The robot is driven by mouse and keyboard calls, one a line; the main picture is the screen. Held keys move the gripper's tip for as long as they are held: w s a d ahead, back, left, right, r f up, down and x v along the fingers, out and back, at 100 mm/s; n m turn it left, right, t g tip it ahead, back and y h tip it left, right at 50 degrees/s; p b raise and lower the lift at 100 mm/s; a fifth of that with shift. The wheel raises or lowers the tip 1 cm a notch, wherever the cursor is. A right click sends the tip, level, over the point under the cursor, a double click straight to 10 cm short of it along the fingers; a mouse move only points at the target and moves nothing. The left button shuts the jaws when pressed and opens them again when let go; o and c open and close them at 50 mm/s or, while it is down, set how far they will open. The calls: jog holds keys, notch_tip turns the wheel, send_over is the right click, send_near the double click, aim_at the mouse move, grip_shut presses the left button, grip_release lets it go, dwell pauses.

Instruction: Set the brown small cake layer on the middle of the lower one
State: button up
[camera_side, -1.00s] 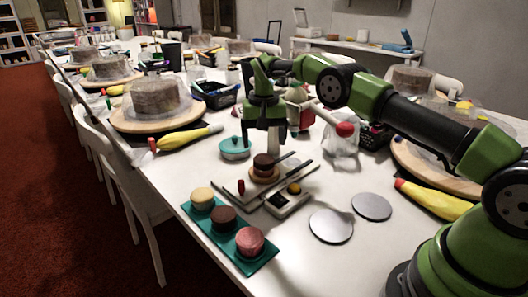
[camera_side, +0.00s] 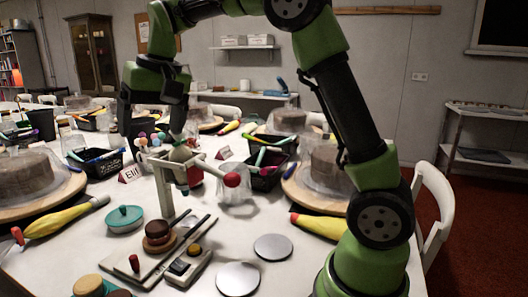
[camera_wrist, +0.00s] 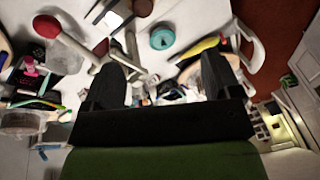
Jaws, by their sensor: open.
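The brown small cake layer (camera_side: 158,228) rests on the lower layer (camera_side: 159,240) in the side view, seeming close to its middle; a slight offset is hard to judge. The stack stands on a small tan turntable (camera_side: 161,248). My gripper (camera_side: 151,118) is raised well above and behind the stack, apart from it. Its two dark fingers are spread with nothing between them. In the wrist view the fingers (camera_wrist: 162,85) are wide apart, pointing over the cluttered table.
A pale post with a red-ended arm (camera_side: 231,179) stands just behind the stack. A teal pot (camera_side: 124,219) is at its left and a grey device (camera_side: 186,266) at its right. Two grey discs (camera_side: 238,279) lie further right. A yellow layer (camera_side: 88,285) shows at the bottom edge.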

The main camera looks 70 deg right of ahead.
jog(key=s+a+t, duration=0.2)
jog(key=s, duration=0.9)
jog(key=s+a+f+n+t+y, duration=0.1)
jog(key=s+t, duration=0.1)
jog(key=s, duration=0.9)
jog(key=shift+s+a, duration=0.15)
jog(key=shift+a, duration=0.2)
